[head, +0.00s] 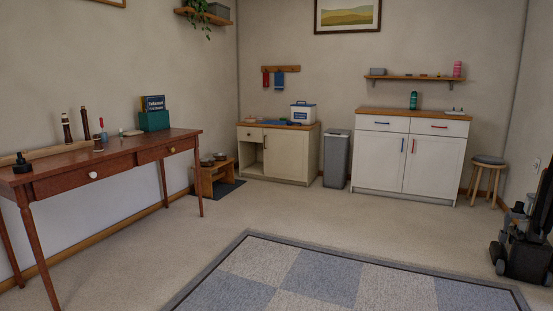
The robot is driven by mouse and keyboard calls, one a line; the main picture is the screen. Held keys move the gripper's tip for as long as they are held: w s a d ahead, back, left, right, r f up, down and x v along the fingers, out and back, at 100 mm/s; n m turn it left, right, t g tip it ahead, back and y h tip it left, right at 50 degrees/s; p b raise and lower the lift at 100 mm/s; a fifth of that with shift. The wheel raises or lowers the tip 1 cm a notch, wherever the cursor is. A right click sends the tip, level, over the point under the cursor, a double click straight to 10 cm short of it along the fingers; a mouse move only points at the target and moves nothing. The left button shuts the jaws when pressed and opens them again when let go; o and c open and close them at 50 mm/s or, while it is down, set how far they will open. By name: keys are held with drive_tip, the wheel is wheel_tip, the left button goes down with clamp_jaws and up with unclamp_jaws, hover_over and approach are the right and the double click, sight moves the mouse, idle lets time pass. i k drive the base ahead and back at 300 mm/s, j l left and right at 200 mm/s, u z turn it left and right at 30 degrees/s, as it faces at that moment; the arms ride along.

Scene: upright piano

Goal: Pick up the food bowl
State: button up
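A low wooden stand (211,178) stands against the left wall, past the end of the brown desk. Small bowl-like dishes sit on its top, one at the front (207,163) and one just behind it to the right (220,157). They are far off and small, so I cannot tell which is the food bowl or what is in them. My gripper is not in view.
The brown desk (110,158) lines the left wall. White cabinets (411,155) and a grey bin (336,160) stand at the back. A checked rug (330,280) covers the front floor; the carpet between is clear.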

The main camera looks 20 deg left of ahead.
sight(219, 157)
drive_tip(key=i+j+u, duration=0.2)
drive_tip(key=i+u, duration=0.15)
drive_tip(key=i+j+u, duration=0.1)
drive_tip(key=i+u, duration=0.2)
drive_tip(key=i, duration=0.25)
drive_tip(key=i+u, duration=0.15)
drive_tip(key=i, duration=4.55)
drive_tip(key=i+u, duration=0.1)
drive_tip(key=i, duration=0.5)
drive_tip(key=i+l+u, duration=0.1)
drive_tip(key=i, duration=0.5)
drive_tip(key=i+l+u, duration=0.1)
drive_tip(key=i, duration=0.45)
drive_tip(key=i+l+u, duration=0.1)
drive_tip(key=i+l, duration=0.15)
drive_tip(key=i, duration=0.35)
